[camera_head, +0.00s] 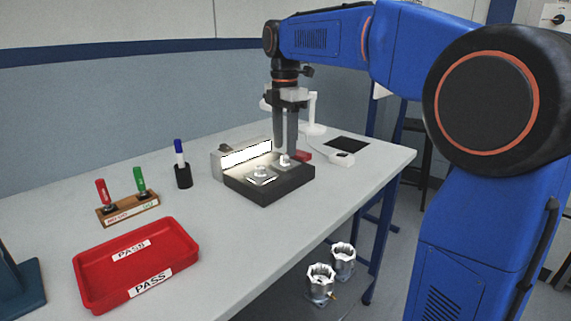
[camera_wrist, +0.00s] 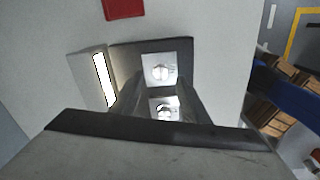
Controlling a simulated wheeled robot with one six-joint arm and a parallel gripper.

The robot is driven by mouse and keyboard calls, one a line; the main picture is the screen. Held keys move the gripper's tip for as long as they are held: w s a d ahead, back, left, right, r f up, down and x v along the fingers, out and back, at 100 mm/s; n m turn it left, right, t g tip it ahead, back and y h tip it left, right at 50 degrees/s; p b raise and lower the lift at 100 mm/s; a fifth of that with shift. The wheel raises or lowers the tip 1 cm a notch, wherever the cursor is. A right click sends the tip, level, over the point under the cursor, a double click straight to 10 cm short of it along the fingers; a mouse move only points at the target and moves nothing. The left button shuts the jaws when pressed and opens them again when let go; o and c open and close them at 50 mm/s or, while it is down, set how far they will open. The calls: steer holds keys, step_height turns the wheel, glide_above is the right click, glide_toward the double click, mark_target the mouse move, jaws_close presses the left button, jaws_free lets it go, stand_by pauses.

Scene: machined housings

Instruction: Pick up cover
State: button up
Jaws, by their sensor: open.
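Two small silver covers with round knobs rest on a black fixture block (camera_head: 270,192) on the table. The front-left cover (camera_head: 261,177) is clear of my gripper; the back-right cover (camera_head: 285,161) is right under it. My gripper (camera_head: 285,150) points down, open, its fingertips close around or just above the knob of the back-right cover; contact cannot be told. In the wrist view, one cover (camera_wrist: 167,108) shows between the fingers, partly hidden by my gripper, and the other cover (camera_wrist: 160,72) lies beyond in full view.
A lit panel (camera_head: 245,155) stands along the block's back-left side. A red PASS tray (camera_head: 135,265), a marker rack (camera_head: 128,209) and a blue-capped marker in a black holder (camera_head: 184,175) are to the left. A black pad (camera_head: 346,144) lies at right. Two metal housings (camera_head: 320,285) stand below the table.

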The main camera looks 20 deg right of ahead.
mark_target(284, 157)
steer(key=shift+f, duration=1.65)
jaws_close()
steer(key=shift+r, duration=0.1)
